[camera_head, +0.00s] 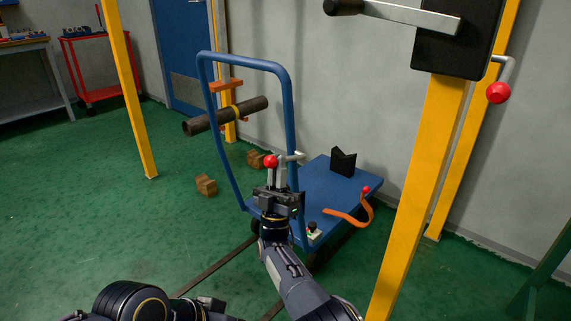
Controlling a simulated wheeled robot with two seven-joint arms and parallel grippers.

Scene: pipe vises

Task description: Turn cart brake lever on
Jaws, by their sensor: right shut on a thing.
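A blue cart (324,186) with a tall blue tube handle stands in the middle of the floor. A grey lever with a red ball knob (271,161) shows at the right upright of the handle; I take it to be the brake lever. My right gripper (277,178) points up from below, right at this lever, and is shut on it. The fingers hide the lower part of the lever. Parts of my left arm show at the bottom left, but its gripper is not in view.
An orange curved hook (359,213), a black V-block (343,162) and a small button box (313,233) are on the cart deck. A brown pipe (226,115) is behind the handle. Yellow posts (423,190) stand at right and left. Wooden blocks (206,185) lie on the green floor.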

